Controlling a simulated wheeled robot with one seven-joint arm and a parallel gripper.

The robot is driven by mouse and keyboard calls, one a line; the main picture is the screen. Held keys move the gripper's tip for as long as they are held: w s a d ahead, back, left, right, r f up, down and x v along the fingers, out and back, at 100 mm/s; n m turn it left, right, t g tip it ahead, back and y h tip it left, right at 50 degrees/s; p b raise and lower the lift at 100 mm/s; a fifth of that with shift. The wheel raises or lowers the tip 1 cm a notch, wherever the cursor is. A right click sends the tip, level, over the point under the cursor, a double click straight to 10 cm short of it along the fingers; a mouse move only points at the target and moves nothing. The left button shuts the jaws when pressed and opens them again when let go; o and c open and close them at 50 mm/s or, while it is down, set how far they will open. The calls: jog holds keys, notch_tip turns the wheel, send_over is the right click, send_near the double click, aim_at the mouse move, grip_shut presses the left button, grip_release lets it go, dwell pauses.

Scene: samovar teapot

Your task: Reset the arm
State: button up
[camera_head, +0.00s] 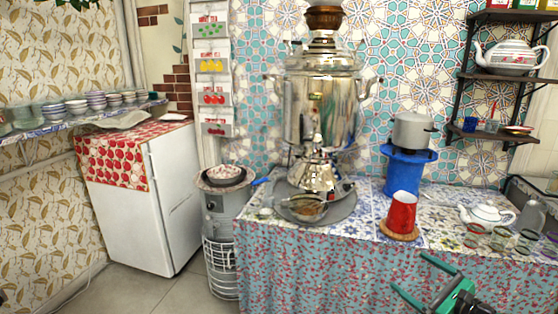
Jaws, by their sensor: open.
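My gripper (408,272), with green fingers, is at the lower right of the head view. Its jaws are open and I see nothing between them. It shows in front of the pink floral cloth hanging from the tiled table (447,190). The red mug (402,213) on its round wooden mat appears above the gripper in the picture, apart from it. The rest of my arm is mostly out of view.
A large metal samovar (322,100) stands on the table's left part. A grey pot (412,130) sits on a blue stand (404,171). A white teapot (487,216) and small glasses stand at right. A white fridge (172,200) is left; the floor before it is clear.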

jog(key=s+a+f+n+g, duration=0.3)
jog(key=s+a+n+g, duration=0.3)
jog(key=s+n+g, duration=0.55)
jog(key=s+d+r+n+g+h, duration=0.1)
jog(key=s+d+r+n+h, duration=0.1)
jog(key=s+r, duration=0.8)
jog(key=s+d+r+n+g+h, duration=0.2)
jog(key=s+r+n, duration=0.4)
jog(key=s+r, duration=0.4)
jog(key=shift+s+d+r+h, duration=0.15)
jog(key=shift+s+d+h, duration=0.7)
jog(key=shift+s+h, duration=0.3)
jog(key=shift+w, duration=0.1)
